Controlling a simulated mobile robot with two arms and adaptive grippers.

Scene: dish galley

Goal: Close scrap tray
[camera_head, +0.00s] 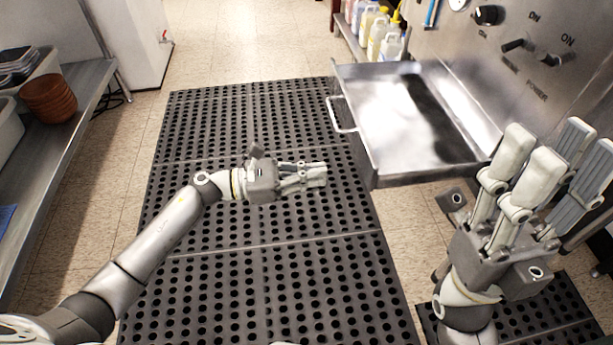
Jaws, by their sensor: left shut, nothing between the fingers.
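The scrap tray (383,176) is a shiny metal drawer pulled out from the steel machine front on the right. Its inside looks empty, with a dark shadow along one side. A handle (343,116) sits on its left-hand front face. My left gripper (325,175) is shut and empty, to the left of the tray and a little nearer than the handle. It appears apart from the tray. My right gripper (552,150) is in the right foreground, with its fingers spread apart and nothing seen between them. It covers part of the machine near the tray's near corner.
A black perforated mat (230,130) covers the floor in the middle. A steel shelf (70,130) with brown stacked bowls (48,98) and dark trays stands at left. Bottles (378,35) stand beyond the tray. The machine panel (540,60) carries knobs at right.

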